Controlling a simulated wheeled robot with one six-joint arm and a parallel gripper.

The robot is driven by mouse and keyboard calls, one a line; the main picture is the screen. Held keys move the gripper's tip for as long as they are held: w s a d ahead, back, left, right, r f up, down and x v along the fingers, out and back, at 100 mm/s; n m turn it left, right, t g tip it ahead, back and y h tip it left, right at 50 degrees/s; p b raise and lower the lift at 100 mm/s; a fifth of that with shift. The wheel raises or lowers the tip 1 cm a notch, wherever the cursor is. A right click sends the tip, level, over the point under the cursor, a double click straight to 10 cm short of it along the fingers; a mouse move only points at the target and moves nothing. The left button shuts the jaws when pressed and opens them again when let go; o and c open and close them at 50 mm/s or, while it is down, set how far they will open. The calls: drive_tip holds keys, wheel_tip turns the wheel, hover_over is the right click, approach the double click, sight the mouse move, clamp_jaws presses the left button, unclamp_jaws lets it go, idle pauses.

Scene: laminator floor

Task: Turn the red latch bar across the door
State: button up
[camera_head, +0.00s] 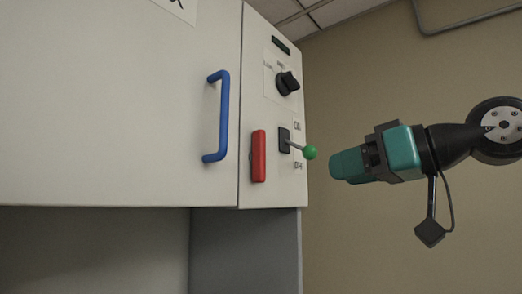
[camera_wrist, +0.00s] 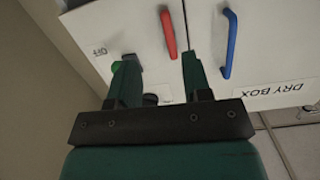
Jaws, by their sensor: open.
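The red latch bar (camera_head: 258,156) stands upright on the narrow panel just right of the door seam. It also shows in the wrist view (camera_wrist: 168,33), beyond the fingertips. The white cabinet door (camera_head: 110,100) lies flush along the seam, with a blue handle (camera_head: 222,115) that also shows in the wrist view (camera_wrist: 230,42). My gripper (camera_head: 336,165) is to the right of the panel in the head view, apart from the bar. In the wrist view my gripper (camera_wrist: 159,62) is open, with nothing between its fingers.
A lever with a green ball (camera_head: 309,152) sticks out between the bar and my gripper in the head view. A black rotary knob (camera_head: 287,83) sits above it. The space below the cabinet (camera_head: 90,250) is open, and a beige wall (camera_head: 400,240) stands behind.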

drive_tip(key=n+y, duration=0.1)
approach(264, 150)
drive_tip(key=shift+t, duration=0.3)
drive_tip(key=p+x, duration=0.7)
drive_tip(key=x, duration=0.1)
drive_tip(key=shift+w+a+p, duration=0.15)
drive_tip(key=shift+a+p, duration=0.15)
drive_tip(key=shift+a, duration=0.05)
drive_tip(key=shift+x, duration=0.8)
drive_tip(key=shift+f, duration=0.1)
drive_tip(key=shift+c, duration=0.4)
clamp_jaws()
